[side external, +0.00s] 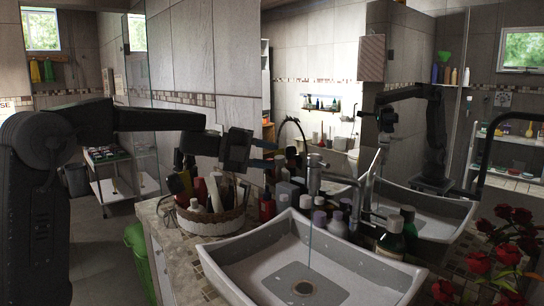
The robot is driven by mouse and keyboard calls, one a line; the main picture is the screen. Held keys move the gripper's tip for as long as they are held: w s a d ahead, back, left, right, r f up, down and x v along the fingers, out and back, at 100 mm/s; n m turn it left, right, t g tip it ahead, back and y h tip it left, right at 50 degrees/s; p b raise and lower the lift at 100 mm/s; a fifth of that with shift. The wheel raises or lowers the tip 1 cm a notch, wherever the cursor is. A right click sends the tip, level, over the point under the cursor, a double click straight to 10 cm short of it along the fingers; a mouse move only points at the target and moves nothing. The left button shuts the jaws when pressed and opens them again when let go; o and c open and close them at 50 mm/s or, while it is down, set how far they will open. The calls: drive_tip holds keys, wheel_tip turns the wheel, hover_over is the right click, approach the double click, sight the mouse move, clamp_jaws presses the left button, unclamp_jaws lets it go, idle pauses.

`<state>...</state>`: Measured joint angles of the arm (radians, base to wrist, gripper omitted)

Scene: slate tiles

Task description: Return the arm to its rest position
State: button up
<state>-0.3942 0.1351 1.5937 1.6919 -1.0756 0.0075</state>
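My arm reaches in from the left, held roughly level above the counter. My gripper (266,154) is at its right end, above the items behind the basket and short of the faucet. Its two dark fingers look spread apart, with nothing visible between them. They are small and dark against the mirror. A reflection of my arm (435,130) shows in the mirror on the right.
Below my arm, a wicker basket (210,222) holds toiletries on the counter (165,225). Several bottles crowd around the faucet (314,175) and the white sink (245,275). Red roses (508,255) stand at right. A green bin (140,262) is on the floor.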

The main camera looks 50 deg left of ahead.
drive_tip(key=shift+r, duration=0.1)
wheel_tip(320, 180, up, 4)
drive_tip(key=s+d+n+t+y, duration=0.1)
drive_tip(key=s+n+t+y, duration=0.1)
drive_tip(key=n+t+y, duration=0.55)
drive_tip(key=s+d+f+n+g+y, duration=0.2)
drive_tip(key=s+f+n+g+y, duration=0.4)
drive_tip(key=s+n, duration=0.8)
wheel_tip(320, 180, down, 4)
drive_tip(key=shift+s+d+f+n+g, duration=0.2)
drive_tip(key=shift+n+g, duration=0.55)
drive_tip(key=shift+g, duration=0.5)
drive_tip(key=shift+o, duration=1.1)
drive_tip(key=s+d+f+n+g+h, duration=0.1)
drive_tip(key=s+d+f+g, duration=0.1)
drive_tip(key=s+d+f, duration=0.1)
drive_tip(key=s+d+f+n+g+h, duration=0.1)
drive_tip(key=s+d+f+g+h, duration=0.1)
drive_tip(key=s, duration=0.6)
wheel_tip(320, 180, down, 3)
drive_tip(key=shift+s+d+r+g, duration=0.1)
drive_tip(key=shift+s+d+g, duration=0.15)
drive_tip(key=shift+d+g, duration=0.4)
drive_tip(key=shift+o, duration=0.8)
drive_tip(key=shift+a, duration=0.15)
drive_tip(key=shift+o, duration=1.3)
